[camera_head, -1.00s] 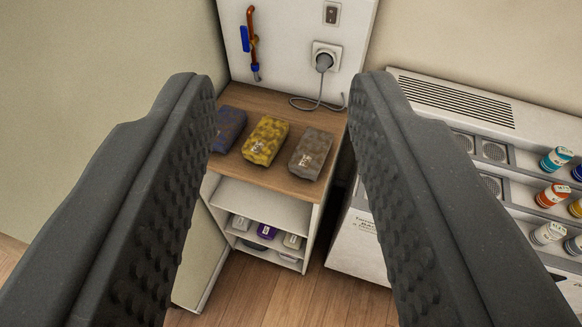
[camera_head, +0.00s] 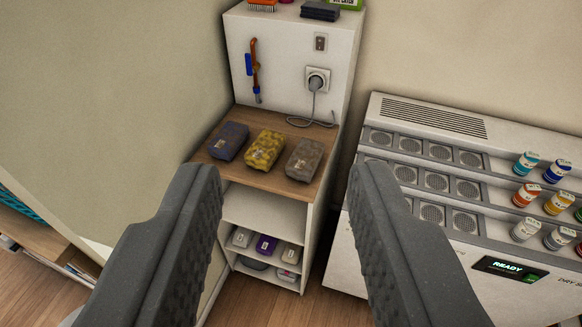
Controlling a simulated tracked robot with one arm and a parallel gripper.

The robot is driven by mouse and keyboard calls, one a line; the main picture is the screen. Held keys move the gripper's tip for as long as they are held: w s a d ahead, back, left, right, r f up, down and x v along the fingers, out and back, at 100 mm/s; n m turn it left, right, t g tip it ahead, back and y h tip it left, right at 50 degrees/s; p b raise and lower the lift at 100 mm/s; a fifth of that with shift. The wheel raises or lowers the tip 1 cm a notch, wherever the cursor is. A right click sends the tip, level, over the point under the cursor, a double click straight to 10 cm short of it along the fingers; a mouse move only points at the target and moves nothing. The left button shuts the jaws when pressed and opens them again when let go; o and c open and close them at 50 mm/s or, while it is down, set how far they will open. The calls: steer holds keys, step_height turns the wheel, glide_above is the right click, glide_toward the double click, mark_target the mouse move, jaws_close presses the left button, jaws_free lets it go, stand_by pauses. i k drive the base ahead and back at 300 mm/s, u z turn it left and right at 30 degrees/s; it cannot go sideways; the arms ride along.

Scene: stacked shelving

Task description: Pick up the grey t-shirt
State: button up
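A grey, mottled folded bundle (camera_head: 304,160), which looks like the grey t-shirt, lies on the wooden top of the shelf unit at the right end of a row of three. A yellow bundle (camera_head: 264,149) lies to its left, and a dark blue-purple bundle (camera_head: 229,141) lies farther left. My gripper (camera_head: 283,185) is open and empty, with its two dark fingers wide apart in the foreground. In the picture the fingertips sit just below the row of bundles. They do not appear to touch anything.
The wooden shelf top (camera_head: 277,116) has a white back panel with a socket (camera_head: 317,80) and hanging cable. Lower shelves hold several small packages, including a purple one (camera_head: 266,245). A white machine (camera_head: 386,250) with round grilles and coloured bottles stands right. Wooden floor shows below.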

mark_target(303, 165)
steer(key=z, duration=0.15)
steer(key=i, duration=0.9)
steer(key=u, duration=0.05)
